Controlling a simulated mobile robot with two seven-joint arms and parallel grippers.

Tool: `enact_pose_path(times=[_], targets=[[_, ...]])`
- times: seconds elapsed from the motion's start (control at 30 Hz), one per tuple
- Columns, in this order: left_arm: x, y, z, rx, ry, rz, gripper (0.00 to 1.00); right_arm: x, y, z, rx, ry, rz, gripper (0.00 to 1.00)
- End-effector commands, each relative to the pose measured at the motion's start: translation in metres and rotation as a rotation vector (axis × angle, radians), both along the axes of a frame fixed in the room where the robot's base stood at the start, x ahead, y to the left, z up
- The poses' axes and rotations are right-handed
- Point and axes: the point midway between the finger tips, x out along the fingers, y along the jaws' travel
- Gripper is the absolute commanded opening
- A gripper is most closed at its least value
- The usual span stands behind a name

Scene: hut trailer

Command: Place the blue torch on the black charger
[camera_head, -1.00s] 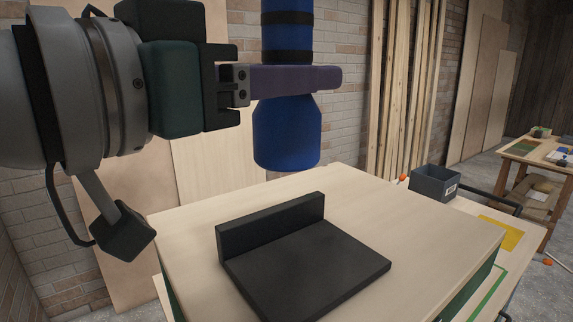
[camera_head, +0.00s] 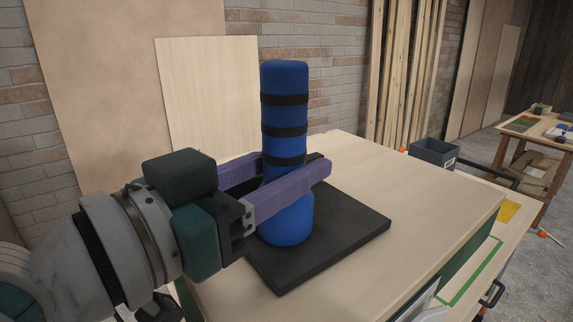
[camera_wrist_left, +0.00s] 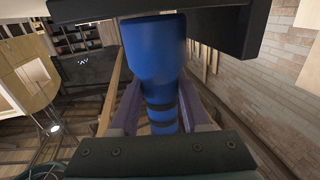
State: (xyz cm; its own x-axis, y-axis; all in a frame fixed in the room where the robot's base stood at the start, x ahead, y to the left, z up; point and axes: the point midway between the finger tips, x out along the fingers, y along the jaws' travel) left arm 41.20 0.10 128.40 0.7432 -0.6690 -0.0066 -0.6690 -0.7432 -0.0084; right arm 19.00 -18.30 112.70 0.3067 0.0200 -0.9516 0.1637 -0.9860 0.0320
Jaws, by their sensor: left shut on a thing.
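The blue torch (camera_head: 284,110) with black bands stands upright, wide end down, over the flat plate of the black charger (camera_head: 345,222). My left gripper (camera_head: 320,163) is shut on the torch just above its wide end, with a purple finger on each side. The torch's lower end is at the plate or just above it; I cannot tell if they touch. The charger's raised back wall is largely hidden behind my gripper and the torch. In the left wrist view, the torch (camera_wrist_left: 155,55) lies between the fingers, with the black charger (camera_wrist_left: 222,30) at the top. My right gripper is not in view.
The charger lies on a pale wooden worktop (camera_head: 420,190), clear to the right. A dark grey bin (camera_head: 434,152) stands beyond its right edge. Boards and timber lean on the brick wall behind. Another table (camera_head: 530,135) is far right.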

Motion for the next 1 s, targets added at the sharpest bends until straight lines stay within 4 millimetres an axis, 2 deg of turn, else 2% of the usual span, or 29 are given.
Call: enact_pose_path(times=[0.1,0.13,0.37,0.7,0.87,1.0], targets=[[0.000,0.000,-0.004,-0.001,-0.001,0.000,0.00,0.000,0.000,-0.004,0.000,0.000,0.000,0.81],[0.000,0.000,-0.003,0.000,0.000,0.000,0.50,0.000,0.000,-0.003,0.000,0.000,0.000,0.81],[0.000,0.000,-0.003,-0.001,0.001,0.000,0.76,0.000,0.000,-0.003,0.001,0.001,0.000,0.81],[-0.001,0.001,0.002,-0.001,0.001,0.000,0.77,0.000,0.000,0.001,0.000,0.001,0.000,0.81],[-0.021,0.018,-0.002,0.002,0.004,0.000,0.77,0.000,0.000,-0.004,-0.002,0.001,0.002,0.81],[-0.047,0.041,-0.003,0.005,0.004,-0.003,0.77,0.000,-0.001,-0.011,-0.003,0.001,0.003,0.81]])
